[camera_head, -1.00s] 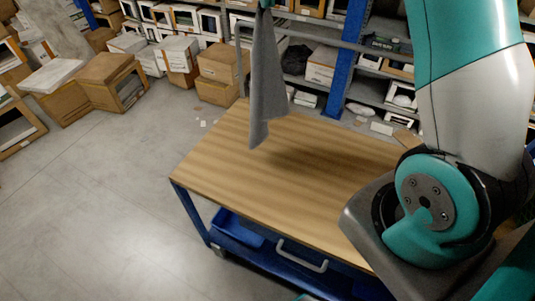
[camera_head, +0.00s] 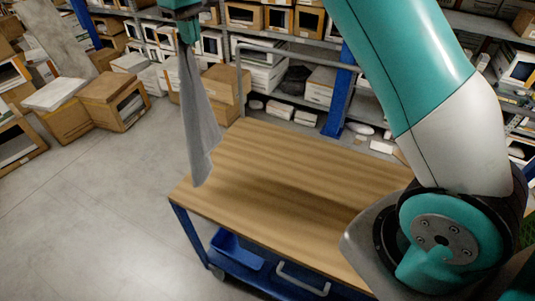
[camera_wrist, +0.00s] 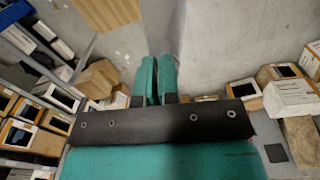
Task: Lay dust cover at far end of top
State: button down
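The dust cover (camera_head: 200,125) is a grey cloth. It hangs in a long narrow fold from my gripper (camera_head: 190,38), which is high at the top of the head view. The cloth's lower tip appears over the left edge of the wooden top (camera_head: 310,185) of a blue cart; whether it touches is unclear. The wooden top is bare. In the wrist view my gripper's fingers (camera_wrist: 158,78) are close together, with a grey strip, probably the cloth, beside them.
A metal handle rail (camera_head: 241,75) stands at the cart's back left. A blue bin (camera_head: 238,250) sits on the lower shelf. Cardboard boxes (camera_head: 115,100) stand on the floor at left. Racks with a blue post (camera_head: 340,105) stand behind. The floor at front left is clear.

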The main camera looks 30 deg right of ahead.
jog(key=w+a+n, duration=0.2)
jog(key=a+n, duration=0.3)
jog(key=a, duration=0.6)
jog(key=s+d+f, duration=0.3)
jog(key=d+f, duration=1.4)
jog(key=s+d+f, duration=0.4)
jog(key=d+f, duration=1.3)
jog(key=d, duration=0.1)
jog(key=s+d+f, duration=0.3)
jog(key=d+f, duration=1.4)
jog(key=d, duration=0.1)
jog(key=shift+s+d, duration=0.2)
jog(key=shift+s, duration=0.2)
jog(key=c, duration=0.9)
grip_release()
